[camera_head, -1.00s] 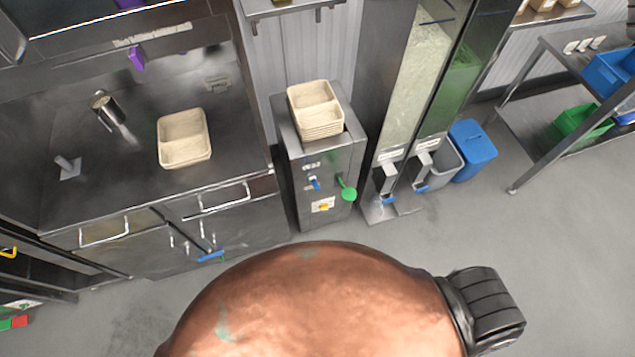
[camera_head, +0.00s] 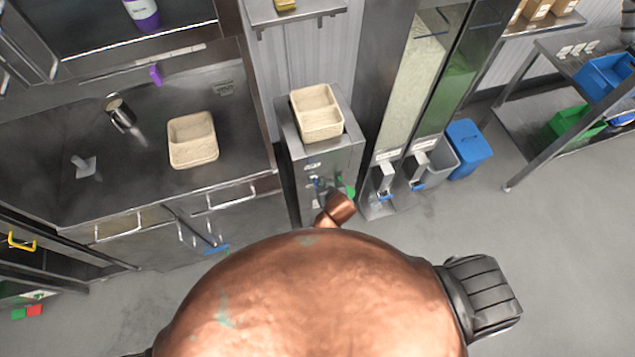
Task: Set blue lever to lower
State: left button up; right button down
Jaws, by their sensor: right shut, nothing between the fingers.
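My right gripper (camera_head: 322,191) is shut and empty at the cabinet front, just below and beside the lever. It is small and partly hidden by my copper arm, and I cannot tell whether it touches the lever. The lever's exact tilt is too small to make out. My left gripper is not in view.
Tan trays (camera_head: 318,112) sit on top of the cabinet. Tall dispensers (camera_head: 405,95) with blue-tipped outlets stand to its right, near a blue bin (camera_head: 467,150). A steel counter (camera_head: 75,205) with another tan tray (camera_head: 192,140) is at left. Grey floor (camera_head: 560,260) is clear at right.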

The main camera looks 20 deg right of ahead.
jog(key=b+x, duration=0.1)
jog(key=x, duration=0.8)
jog(key=shift+w+f, duration=0.2)
jog(key=shift+s+d+f, duration=0.1)
jog(key=shift+s+f, duration=0.05)
jog(key=shift+f, duration=0.45)
jog(key=shift+s+f, duration=0.2)
jog(key=shift+f, duration=0.4)
jog(key=shift+s+f, duration=0.5)
jog(key=shift+f, duration=0.25)
